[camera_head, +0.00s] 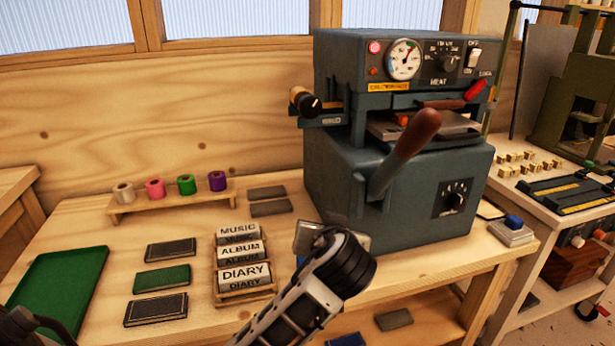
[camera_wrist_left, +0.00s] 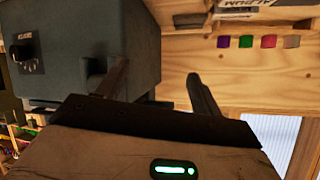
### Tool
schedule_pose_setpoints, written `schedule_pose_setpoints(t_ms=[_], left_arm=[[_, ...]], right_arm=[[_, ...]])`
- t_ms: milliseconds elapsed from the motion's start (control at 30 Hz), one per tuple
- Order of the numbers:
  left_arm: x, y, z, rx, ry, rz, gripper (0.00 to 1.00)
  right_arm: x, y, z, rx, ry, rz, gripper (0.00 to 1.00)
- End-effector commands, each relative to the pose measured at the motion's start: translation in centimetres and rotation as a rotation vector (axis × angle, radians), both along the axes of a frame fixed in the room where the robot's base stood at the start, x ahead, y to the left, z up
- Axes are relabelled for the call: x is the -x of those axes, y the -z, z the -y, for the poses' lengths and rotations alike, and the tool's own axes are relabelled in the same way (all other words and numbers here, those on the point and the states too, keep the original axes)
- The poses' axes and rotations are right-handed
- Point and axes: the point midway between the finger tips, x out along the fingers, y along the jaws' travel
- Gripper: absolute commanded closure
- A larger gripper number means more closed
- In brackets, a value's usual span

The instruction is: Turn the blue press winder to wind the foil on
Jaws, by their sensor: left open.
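The blue-grey press (camera_head: 390,180) stands on the bench, with a gauge, a heat dial and a lever with a brown grip (camera_head: 415,135). The winder, a dark knob with a pale brown part (camera_head: 305,102), sticks out on its upper left side. My left arm comes in from the bottom middle, its wrist in front of the press's lower left; the fingers are hidden in the head view. In the left wrist view, which is upside down, my left gripper (camera_wrist_left: 156,70) has spread fingers with nothing between them; the press (camera_wrist_left: 95,35) lies at left. My right gripper is not in view.
A wooden rack (camera_head: 175,201) holds white, pink, green and purple foil rolls. A second machine (camera_head: 575,100) stands at right. Bench space between rack and press is partly clear.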

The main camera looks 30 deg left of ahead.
Motion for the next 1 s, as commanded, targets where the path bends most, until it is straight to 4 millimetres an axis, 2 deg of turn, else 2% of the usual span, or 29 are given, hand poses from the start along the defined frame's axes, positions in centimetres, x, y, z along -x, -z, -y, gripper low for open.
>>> schedule_pose_setpoints(t_ms=[33, 100, 200, 300, 400, 567, 1000], left_arm=[[-2.1, -3.8, -0.6, -0.032, -0.055, 0.112, 0.34], [-3.8, -8.2, -1.2, -0.065, -0.126, 0.249, 0.34], [-5.0, -13.1, -1.8, -0.097, -0.199, 0.401, 0.34], [-5.4, -16.1, -2.1, -0.115, -0.241, 0.496, 0.34], [-5.7, -17.4, -2.5, -0.125, -0.259, 0.536, 0.34], [-6.9, -17.6, -4.0, -0.128, -0.263, 0.538, 0.34], [-13.0, -17.6, -11.2, -0.127, -0.262, 0.535, 0.34]], right_arm=[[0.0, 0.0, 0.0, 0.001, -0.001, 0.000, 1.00], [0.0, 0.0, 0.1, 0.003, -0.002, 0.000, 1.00], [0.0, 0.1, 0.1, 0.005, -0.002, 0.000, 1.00], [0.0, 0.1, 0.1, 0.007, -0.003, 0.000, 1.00], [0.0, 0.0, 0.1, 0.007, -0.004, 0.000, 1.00], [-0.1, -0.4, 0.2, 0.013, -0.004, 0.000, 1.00], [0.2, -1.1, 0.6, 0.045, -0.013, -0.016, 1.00]])
